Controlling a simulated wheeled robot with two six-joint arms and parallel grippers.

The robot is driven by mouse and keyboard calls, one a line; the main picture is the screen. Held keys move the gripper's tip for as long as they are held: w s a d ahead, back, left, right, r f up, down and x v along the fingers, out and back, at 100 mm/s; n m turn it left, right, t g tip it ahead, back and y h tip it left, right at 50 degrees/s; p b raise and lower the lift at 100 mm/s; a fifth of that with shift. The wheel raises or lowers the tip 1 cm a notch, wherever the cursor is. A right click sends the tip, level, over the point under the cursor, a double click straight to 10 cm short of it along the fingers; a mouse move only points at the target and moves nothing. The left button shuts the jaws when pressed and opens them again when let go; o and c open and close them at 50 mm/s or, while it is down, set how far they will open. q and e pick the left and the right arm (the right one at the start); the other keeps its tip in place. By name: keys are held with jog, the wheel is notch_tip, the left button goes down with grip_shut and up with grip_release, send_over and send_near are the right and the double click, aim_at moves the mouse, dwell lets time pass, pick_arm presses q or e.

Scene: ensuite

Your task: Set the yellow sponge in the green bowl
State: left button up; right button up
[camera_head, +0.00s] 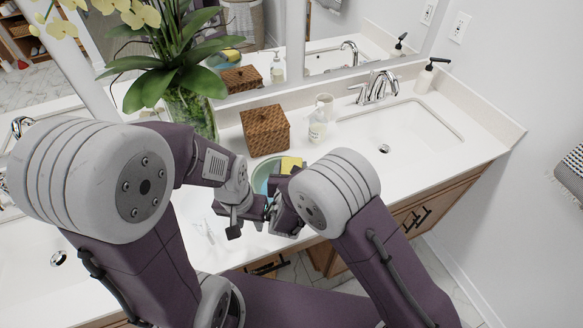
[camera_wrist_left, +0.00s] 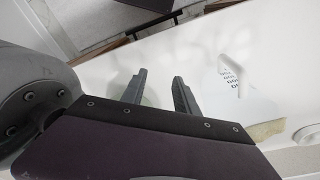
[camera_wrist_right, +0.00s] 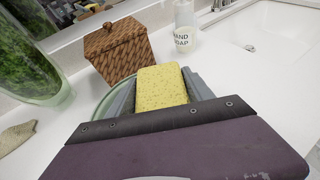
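The yellow sponge (camera_head: 291,164) shows at the right side of the green bowl (camera_head: 262,175) in the head view. In the right wrist view the sponge (camera_wrist_right: 161,88) sits between the fingers of my right gripper (camera_wrist_right: 162,92), which are shut on its sides. The bowl's rim (camera_wrist_right: 103,107) shows behind the left finger; the rest is hidden by my gripper. I cannot tell whether the sponge touches the bowl. My left gripper (camera_wrist_left: 160,88) is open and empty over the white counter. In the head view my left gripper (camera_head: 250,218) is close beside my right gripper (camera_head: 281,186).
A woven lidded box (camera_head: 265,130) stands behind the bowl, with a soap bottle (camera_head: 317,125) to its right. A glass vase (camera_head: 190,112) with an orchid is at the left. A sink (camera_head: 400,128) is at the right. Counter between bowl and sink is clear.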

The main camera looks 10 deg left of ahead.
jog(key=shift+o, duration=1.4)
jog(key=shift+r+p, duration=1.1)
jog(key=shift+p, duration=0.2)
jog(key=a+v, duration=0.1)
jog(key=v, duration=0.6)
jog(key=shift+s+d+f, duration=0.25)
jog(key=shift+d+f, duration=0.15)
jog(key=shift+d, duration=0.1)
